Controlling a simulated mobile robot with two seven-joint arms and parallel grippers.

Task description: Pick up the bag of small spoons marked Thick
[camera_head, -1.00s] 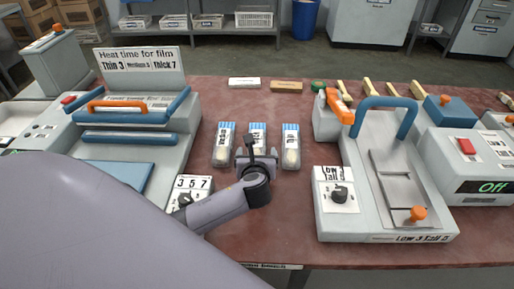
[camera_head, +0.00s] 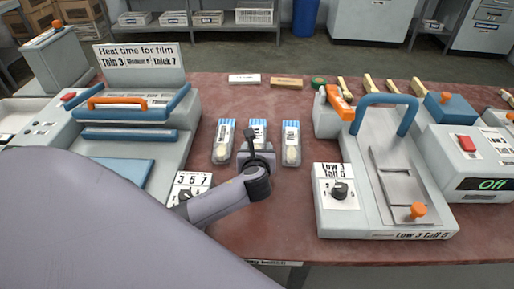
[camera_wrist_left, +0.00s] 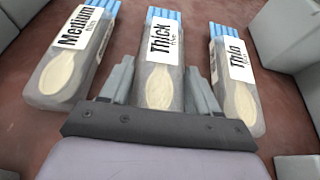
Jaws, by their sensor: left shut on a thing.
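Three clear bags of small wooden spoons with blue tops lie in a row on the red table. In the left wrist view the middle bag is marked Thick (camera_wrist_left: 163,62), the left one Medium (camera_wrist_left: 72,50) and the right one Thin (camera_wrist_left: 233,80). The head view shows the middle bag (camera_head: 258,127) partly hidden by my left gripper, with the other bags at its left (camera_head: 223,142) and right (camera_head: 291,144). My left gripper (camera_head: 256,155) is shut on the Thick bag, one finger along each side (camera_wrist_left: 160,88). I cannot tell any gap beneath the bag. My right gripper is not in view.
A film sealer (camera_head: 140,120) with an orange handle stands left. A press (camera_head: 385,185) with a blue handle and dial box stands right. A white block (camera_head: 244,79) and a wooden block (camera_head: 287,83) lie behind the bags. Bare table (camera_head: 275,215) lies in front.

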